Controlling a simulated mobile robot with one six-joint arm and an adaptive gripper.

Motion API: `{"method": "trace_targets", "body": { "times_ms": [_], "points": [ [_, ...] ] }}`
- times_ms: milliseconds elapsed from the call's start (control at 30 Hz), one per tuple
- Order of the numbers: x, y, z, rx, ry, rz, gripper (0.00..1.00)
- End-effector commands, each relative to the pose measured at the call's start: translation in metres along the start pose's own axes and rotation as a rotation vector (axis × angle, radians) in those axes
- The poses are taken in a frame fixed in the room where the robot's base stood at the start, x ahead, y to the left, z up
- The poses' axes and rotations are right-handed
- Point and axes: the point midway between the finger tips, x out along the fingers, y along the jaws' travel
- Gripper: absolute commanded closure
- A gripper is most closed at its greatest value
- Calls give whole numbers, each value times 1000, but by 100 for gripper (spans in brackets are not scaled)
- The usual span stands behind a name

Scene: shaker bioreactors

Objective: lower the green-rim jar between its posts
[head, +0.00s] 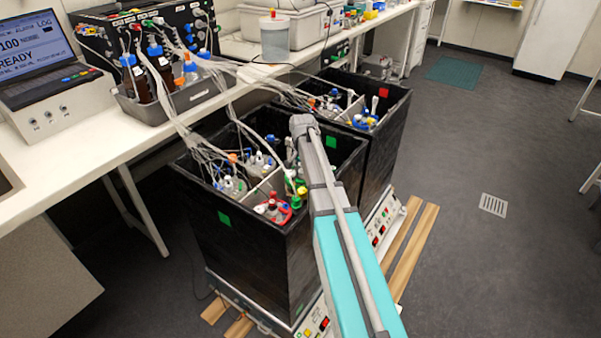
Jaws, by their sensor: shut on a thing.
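The end of my arm reaches over the near black box (225,245), and my gripper is hidden behind or below it. Inside this box, beside my arm, a small green and yellow part (301,189) shows. It may belong to the green-rim jar, but the arm covers most of that spot. I cannot tell whether the jar is held, raised or seated, and its posts cannot be made out. A red-rim jar (272,208) stands in the near compartment of the same box.
A second black box (385,140) stands behind, with a blue-rim jar (366,121) inside. Tubes (205,140) run from the bench bottles into both boxes. The bench (110,165) borders the left. Wooden slats (415,245) lie under the boxes. The floor at right is open.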

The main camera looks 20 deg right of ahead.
Motion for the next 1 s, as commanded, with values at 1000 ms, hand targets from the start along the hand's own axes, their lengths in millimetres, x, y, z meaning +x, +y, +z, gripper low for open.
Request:
{"method": "trace_targets", "body": {
  "times_ms": [1000],
  "points": [
    [16, 0, 0, 0, 0, 0, 100]
  ]
}}
